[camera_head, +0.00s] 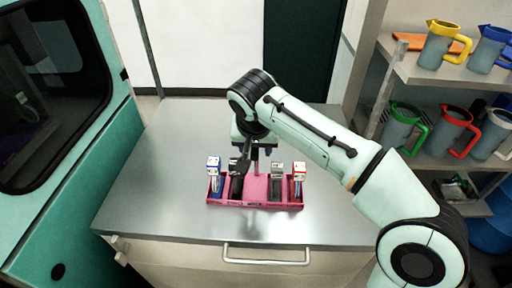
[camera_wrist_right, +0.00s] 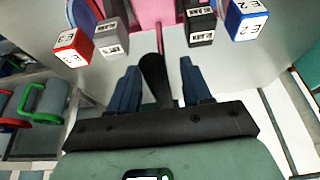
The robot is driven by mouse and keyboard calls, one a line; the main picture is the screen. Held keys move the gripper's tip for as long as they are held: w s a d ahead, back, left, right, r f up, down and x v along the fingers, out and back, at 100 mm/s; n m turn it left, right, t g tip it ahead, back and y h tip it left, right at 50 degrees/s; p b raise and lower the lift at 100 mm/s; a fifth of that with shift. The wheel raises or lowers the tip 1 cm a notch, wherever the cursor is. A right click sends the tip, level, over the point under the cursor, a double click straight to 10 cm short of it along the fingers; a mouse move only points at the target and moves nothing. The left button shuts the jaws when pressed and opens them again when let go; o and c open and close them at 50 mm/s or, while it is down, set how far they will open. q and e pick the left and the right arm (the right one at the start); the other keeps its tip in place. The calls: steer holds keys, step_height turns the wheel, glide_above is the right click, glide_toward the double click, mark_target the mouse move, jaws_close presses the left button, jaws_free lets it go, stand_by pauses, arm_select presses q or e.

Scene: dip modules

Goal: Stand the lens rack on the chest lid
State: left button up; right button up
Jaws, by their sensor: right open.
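The lens rack (camera_head: 229,204) is a pink tray with a middle upright handle, and it rests on the grey metal chest lid (camera_head: 165,165). Several modules stand in it; in the head view the blue-marked one (camera_head: 213,166) is at the left end and the red-marked one (camera_head: 299,172) at the right end. My right gripper (camera_head: 254,150) is over the rack at its handle. In the right wrist view its blue fingers (camera_wrist_right: 159,66) are spread apart, with a dark post between them and the pink rack (camera_wrist_right: 152,12) beyond. Contact cannot be told. My left gripper is out of view.
A shelf unit at the right holds several jugs, among them a yellow-handled jug (camera_head: 437,44), a green one (camera_head: 402,126) and a red one (camera_head: 451,130). A teal cabinet (camera_head: 95,160) with a dark window stands at the left. The lid around the rack is clear.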

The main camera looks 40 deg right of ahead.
steer(key=p+v, duration=0.2)
steer(key=v, duration=0.9)
steer(key=shift+a+p, duration=0.1)
steer(key=shift+p, duration=0.25)
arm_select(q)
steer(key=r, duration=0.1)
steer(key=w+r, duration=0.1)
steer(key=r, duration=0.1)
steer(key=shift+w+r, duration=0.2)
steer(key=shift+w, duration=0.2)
arm_select(e)
steer(key=shift+r, duration=0.1)
